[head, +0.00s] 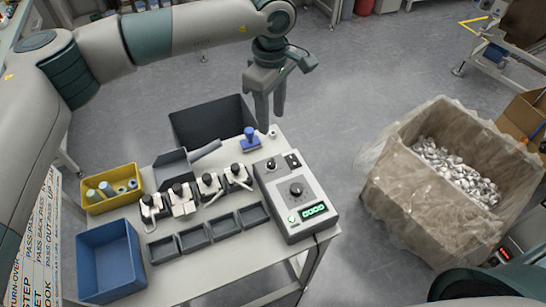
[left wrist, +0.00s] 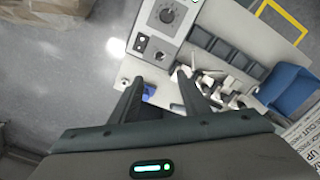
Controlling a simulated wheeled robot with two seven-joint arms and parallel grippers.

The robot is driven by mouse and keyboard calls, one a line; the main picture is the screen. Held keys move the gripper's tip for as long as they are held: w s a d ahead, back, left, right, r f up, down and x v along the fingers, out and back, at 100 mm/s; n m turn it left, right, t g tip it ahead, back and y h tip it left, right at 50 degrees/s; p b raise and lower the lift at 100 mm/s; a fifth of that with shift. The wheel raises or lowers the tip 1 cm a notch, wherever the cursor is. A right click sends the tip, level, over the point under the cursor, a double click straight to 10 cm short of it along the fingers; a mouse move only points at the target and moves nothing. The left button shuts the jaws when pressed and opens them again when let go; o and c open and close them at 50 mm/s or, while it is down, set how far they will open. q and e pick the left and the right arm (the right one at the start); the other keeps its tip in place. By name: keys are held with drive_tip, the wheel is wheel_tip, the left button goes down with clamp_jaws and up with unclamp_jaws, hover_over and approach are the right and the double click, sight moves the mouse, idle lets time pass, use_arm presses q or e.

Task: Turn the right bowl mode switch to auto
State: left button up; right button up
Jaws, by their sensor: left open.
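A grey control box (head: 281,187) stands at the right end of the table. Its top has a large black knob (head: 296,189), a small black knob (head: 271,164), a small black switch plate (head: 293,160), a lit green button (head: 292,219) and a green display (head: 313,209). Which control is the mode switch, and its setting, I cannot read. The box also shows in the left wrist view (left wrist: 182,32). My left gripper (head: 271,115) is open and empty, above the table's back edge, behind the box. Its two fingers show in the left wrist view (left wrist: 158,84). My right gripper is out of view.
A blue-handled stamp (head: 250,137) stands near the box's back left. Several clamp fixtures (head: 180,195) and black trays (head: 223,225) lie left of the box. A yellow bin (head: 112,203), blue bin (head: 110,258) and black bin (head: 212,121) surround them. A large lined crate (head: 420,207) stands right.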

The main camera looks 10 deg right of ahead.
use_arm(q)
drive_tip(key=p, duration=0.7)
approach(271, 161)
wheel_tip(271, 161, down, 8)
drive_tip(key=shift+s+f, duration=0.1)
drive_tip(key=shift+f, duration=0.25)
drive_tip(key=c, duration=1)
